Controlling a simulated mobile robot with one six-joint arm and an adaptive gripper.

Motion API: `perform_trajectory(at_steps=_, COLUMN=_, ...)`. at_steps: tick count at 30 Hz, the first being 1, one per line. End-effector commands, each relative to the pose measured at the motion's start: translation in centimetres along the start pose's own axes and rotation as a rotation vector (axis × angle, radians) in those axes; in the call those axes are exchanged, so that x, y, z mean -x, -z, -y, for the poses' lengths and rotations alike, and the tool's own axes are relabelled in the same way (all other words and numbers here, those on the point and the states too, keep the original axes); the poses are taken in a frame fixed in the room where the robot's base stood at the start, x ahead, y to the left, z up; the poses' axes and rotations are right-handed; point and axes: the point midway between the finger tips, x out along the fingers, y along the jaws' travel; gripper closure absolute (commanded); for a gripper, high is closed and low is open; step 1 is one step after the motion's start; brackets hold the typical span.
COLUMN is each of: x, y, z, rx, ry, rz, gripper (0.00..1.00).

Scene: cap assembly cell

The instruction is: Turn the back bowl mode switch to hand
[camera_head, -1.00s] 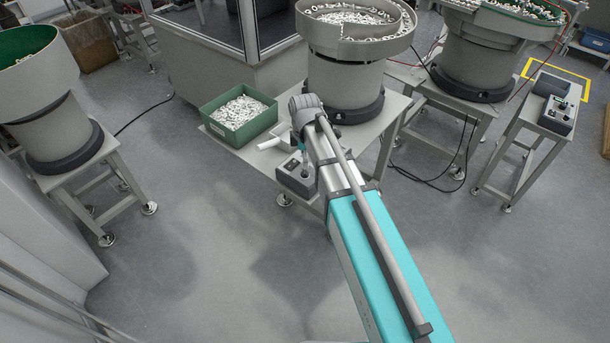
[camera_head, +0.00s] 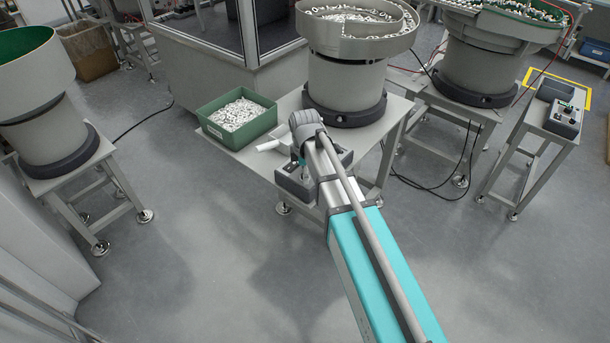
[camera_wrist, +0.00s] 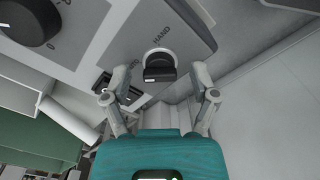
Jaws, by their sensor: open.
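The mode switch (camera_wrist: 160,66) is a dark knob with a pale ring in the wrist view, on a grey control box (camera_wrist: 138,48). The word HAND is printed just beyond it, and a partly hidden label sits to its left. I cannot tell which mark the knob points at. My gripper (camera_wrist: 153,84) is open, with its fingers on either side just short of the knob; contact is not clear. In the head view the control box (camera_head: 290,186) stands on the table's front corner, and my arm covers most of it and the switch.
A large dark dial (camera_wrist: 30,20) is on the same box. A green bin of white parts (camera_head: 240,118) and a bowl feeder (camera_head: 345,85) share the table (camera_head: 262,163). Another feeder (camera_head: 478,75) and control box (camera_head: 564,118) stand right.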

Motion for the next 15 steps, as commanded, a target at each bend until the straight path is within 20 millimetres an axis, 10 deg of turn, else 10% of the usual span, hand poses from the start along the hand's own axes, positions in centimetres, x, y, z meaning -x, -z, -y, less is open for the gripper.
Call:
perform_trajectory(at_steps=10, x=-0.08, y=-0.02, z=0.00, rx=0.000, ry=0.000, rz=0.000, gripper=0.24)
perform_trajectory(at_steps=15, x=-0.08, y=-0.02, z=0.00, rx=0.000, ry=0.000, rz=0.000, gripper=0.53)
